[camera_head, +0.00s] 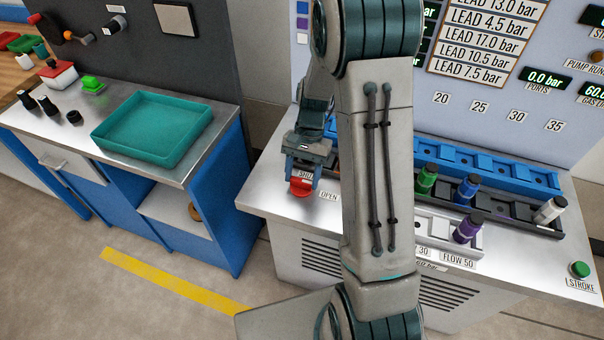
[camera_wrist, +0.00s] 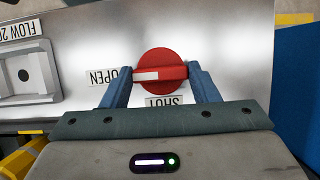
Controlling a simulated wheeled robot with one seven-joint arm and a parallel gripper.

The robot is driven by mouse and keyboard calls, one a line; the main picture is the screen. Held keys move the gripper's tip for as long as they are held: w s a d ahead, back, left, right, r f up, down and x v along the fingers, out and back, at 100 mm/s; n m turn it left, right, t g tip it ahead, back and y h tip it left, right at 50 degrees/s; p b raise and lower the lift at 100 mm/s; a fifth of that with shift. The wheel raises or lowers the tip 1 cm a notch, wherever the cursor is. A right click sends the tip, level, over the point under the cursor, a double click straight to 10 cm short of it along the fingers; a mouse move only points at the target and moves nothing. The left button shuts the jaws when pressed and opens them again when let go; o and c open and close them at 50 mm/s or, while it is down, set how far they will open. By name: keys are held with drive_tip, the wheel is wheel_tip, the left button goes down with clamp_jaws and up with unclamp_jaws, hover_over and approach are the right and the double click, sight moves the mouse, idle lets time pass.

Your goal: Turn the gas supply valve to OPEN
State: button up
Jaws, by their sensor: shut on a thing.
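The gas supply valve is a round red knob with a raised bar and a white pointer mark. It shows in the wrist view (camera_wrist: 163,62) and, partly hidden by my gripper, at the front left of the metal bench in the head view (camera_head: 301,189). In the wrist view the bar lies level and its white end points left, at the OPEN label (camera_wrist: 103,77). The SHUT label (camera_wrist: 164,101) is below the knob, upside down. My gripper (camera_wrist: 161,70) is shut on the valve, with one blue finger at each end of the bar.
A teal tray (camera_head: 150,130) stands on the separate blue bench to the left. Coloured cylinders, such as a green one (camera_head: 427,180) and a purple one (camera_head: 467,229), stand in holders to the right. A green STROKE button (camera_head: 580,269) is at the far right.

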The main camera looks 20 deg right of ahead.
drive_tip(key=o, duration=1)
drive_tip(key=v, duration=1.4)
drive_tip(key=shift+b, duration=0.35)
drive_tip(key=s+a+r+n+t+h, duration=0.1)
drive_tip(key=s+n+t, duration=0.1)
drive_tip(key=s, duration=0.4)
drive_tip(key=s+a+r+n+t+h, duration=0.1)
drive_tip(key=s+n+t, duration=0.1)
drive_tip(key=s, duration=0.4)
drive_tip(key=s+a+r+n+t, duration=0.1)
drive_tip(key=s+a+n+t, duration=0.1)
drive_tip(key=s, duration=0.5)
drive_tip(key=shift+r+n+t+h, duration=0.3)
drive_tip(key=shift+r+n+h, duration=0.1)
drive_tip(key=shift+n, duration=0.3)
